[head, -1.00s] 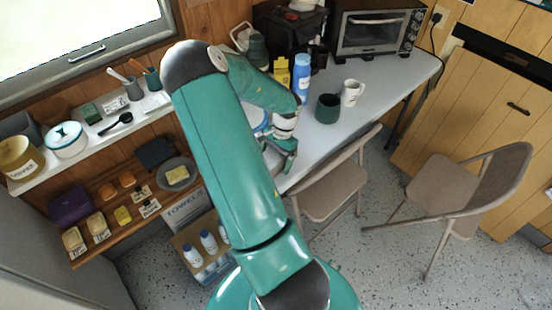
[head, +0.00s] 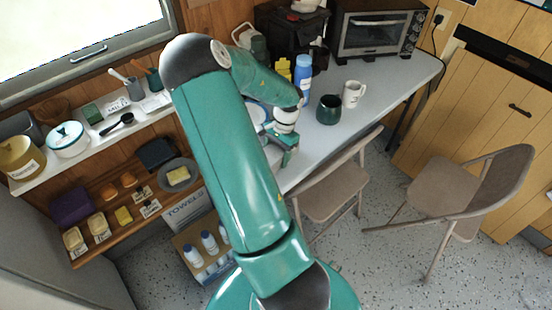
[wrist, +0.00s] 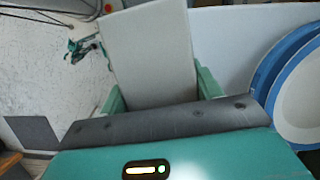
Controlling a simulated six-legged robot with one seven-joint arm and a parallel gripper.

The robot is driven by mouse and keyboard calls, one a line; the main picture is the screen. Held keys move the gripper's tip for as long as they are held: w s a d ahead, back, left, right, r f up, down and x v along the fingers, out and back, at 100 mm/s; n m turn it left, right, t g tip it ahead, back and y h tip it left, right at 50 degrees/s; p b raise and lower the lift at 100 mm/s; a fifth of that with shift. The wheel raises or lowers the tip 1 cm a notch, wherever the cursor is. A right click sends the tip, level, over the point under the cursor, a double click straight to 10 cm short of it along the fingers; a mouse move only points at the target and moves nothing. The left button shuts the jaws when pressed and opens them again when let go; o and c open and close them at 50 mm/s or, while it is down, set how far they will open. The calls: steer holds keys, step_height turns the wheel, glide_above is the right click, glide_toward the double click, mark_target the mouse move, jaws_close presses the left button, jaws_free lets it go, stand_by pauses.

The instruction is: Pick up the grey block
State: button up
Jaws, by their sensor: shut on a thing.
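The grey block (wrist: 150,55) is a pale, flat-faced slab that fills the upper middle of the wrist view. It stands between the two green fingers of my gripper (wrist: 160,95), which are shut on it. In the head view my gripper (head: 286,148) is over the near left part of the grey table (head: 330,135). I cannot make out the block in the head view, where my arm and gripper cover that spot.
A blue-rimmed plate (wrist: 268,80) lies close on the right in the wrist view. A dark green cup (head: 328,110), a white mug (head: 353,93) and a blue bottle (head: 302,72) stand further along the table. A folding chair (head: 328,200) stands at its near edge.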

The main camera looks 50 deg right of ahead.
steer(key=s+a+r, duration=0.6)
steer(key=s+r, duration=0.4)
steer(key=s, duration=0.2)
steer(key=shift+s, duration=0.35)
steer(key=shift+w+d+r, duration=0.1)
